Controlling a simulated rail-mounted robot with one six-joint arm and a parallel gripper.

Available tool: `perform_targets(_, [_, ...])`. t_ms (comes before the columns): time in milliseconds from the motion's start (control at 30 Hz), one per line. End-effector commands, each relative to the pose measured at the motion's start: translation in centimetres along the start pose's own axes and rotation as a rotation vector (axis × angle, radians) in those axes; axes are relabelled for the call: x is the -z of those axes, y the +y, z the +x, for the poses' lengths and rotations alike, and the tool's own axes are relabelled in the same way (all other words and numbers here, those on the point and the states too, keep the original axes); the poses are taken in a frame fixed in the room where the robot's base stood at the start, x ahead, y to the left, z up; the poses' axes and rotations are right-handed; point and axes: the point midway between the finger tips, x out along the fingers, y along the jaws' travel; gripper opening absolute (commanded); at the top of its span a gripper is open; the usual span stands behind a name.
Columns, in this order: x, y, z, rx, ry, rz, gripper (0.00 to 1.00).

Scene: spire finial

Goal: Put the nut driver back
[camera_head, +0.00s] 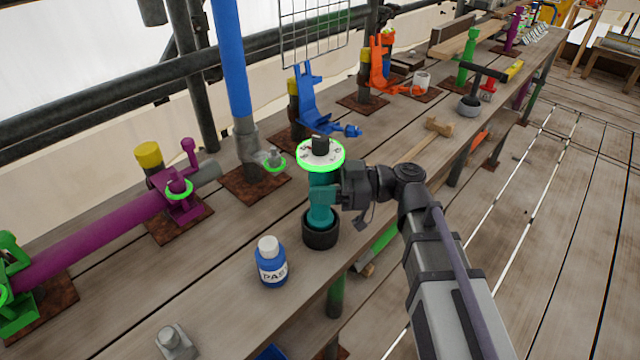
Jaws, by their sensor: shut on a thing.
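A teal tool (320,215), which I take to be the nut driver, stands upright on the bench. Its lower end is in or just over the mouth of a black round holder (320,235); how deep it sits cannot be told. Above it is a pale round plate (320,155) with a bright green rim and a black stub on top. My gripper (338,187) comes in from the right and is shut on the teal tool below the plate. The fingertips are partly hidden against the tool.
A blue paste bottle (271,265) with a white cap stands left of the holder, near the front edge. A blue bracket (315,105) stands behind. A purple pipe (100,235) lies at left. A wooden mallet (430,133) and a dark-handled tool (472,95) lie farther right.

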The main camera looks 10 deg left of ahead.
Motion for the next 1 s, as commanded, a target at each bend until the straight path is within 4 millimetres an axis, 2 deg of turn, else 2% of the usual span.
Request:
perform_targets(100, [-0.54,0.0,0.0,0.0,0.002,0.0,0.0])
perform_targets(367, [-0.48,0.0,0.0,0.0,0.002,0.0,0.0])
perform_targets(400, [-0.48,0.0,0.0,0.0,0.002,0.0,0.46])
perform_targets(700, [-0.51,0.0,0.0,0.0,0.001,0.0,0.73])
perform_targets(867, [-0.58,0.0,0.0,0.0,-0.001,0.0,0.74])
perform_targets(1000, [-0.57,0.0,0.0,0.0,-0.001,0.0,0.88])
